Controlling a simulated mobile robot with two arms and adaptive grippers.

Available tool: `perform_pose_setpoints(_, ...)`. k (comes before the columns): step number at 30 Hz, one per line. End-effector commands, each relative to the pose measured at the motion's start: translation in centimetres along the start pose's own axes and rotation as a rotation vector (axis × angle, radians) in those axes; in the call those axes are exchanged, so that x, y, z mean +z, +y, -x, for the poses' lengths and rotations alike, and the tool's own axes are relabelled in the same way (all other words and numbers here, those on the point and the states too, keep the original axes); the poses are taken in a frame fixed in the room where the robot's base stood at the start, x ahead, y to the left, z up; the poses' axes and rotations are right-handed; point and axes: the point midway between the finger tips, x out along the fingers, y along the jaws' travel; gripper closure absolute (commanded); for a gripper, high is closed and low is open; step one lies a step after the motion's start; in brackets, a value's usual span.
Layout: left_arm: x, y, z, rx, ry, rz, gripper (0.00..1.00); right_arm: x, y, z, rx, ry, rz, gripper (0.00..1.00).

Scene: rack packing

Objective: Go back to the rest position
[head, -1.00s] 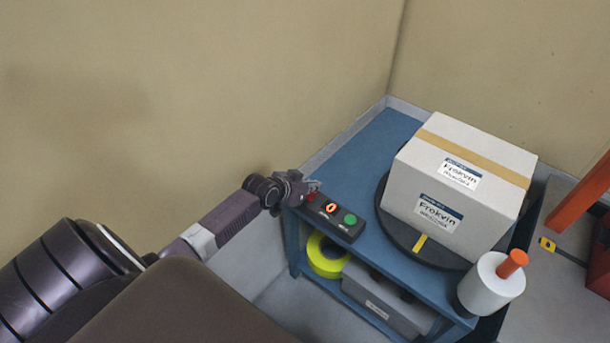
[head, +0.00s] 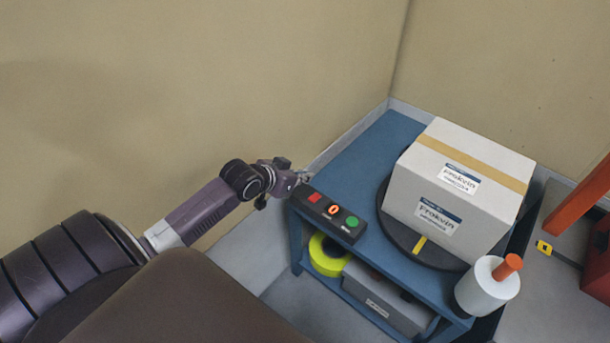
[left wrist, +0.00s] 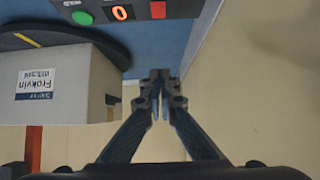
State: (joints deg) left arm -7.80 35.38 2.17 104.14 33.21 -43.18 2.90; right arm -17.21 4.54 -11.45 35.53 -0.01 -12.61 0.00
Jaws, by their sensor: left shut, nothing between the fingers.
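My left gripper (head: 301,178) is in the head view at the left end of the control box (head: 331,210), just clear of its red button (head: 315,197). In the left wrist view its fingertips (left wrist: 160,76) are together with nothing between them. The control box also has an orange-lit display (head: 333,210) and a green button (head: 352,221). It sits on the near left edge of the blue cart (head: 375,150). My right gripper is in neither view.
A taped cardboard carton (head: 455,195) stands on a black turntable (head: 400,236) on the cart. A white roll with an orange handle (head: 484,288) stands at the near right corner. A yellow tape roll (head: 328,255) and a grey case (head: 380,300) are on the lower shelf. Walls rise behind.

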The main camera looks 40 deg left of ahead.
Motion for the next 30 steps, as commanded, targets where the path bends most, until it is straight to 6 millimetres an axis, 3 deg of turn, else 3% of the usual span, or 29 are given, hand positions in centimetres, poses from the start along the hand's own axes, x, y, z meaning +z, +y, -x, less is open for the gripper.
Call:
perform_pose_setpoints(14,0.0,0.0,0.0,0.000,0.000,0.000,1.00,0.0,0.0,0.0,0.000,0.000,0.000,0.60)
perform_pose_setpoints(17,1.0,-0.2,-0.5,-0.007,-0.012,0.007,1.00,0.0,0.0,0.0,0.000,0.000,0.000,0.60)
perform_pose_setpoints(20,4.4,-0.8,-1.8,-0.028,-0.053,0.026,1.00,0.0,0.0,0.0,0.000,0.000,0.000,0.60)
perform_pose_setpoints(23,10.5,-1.3,-3.7,-0.061,-0.125,0.049,1.00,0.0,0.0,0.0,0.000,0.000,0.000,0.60)
perform_pose_setpoints(27,21.2,-0.9,-5.5,-0.101,-0.250,0.060,1.00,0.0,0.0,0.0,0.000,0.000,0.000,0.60)
perform_pose_setpoints(30,28.8,0.4,-5.6,-0.115,-0.341,0.052,1.00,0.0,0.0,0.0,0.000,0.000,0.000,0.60)
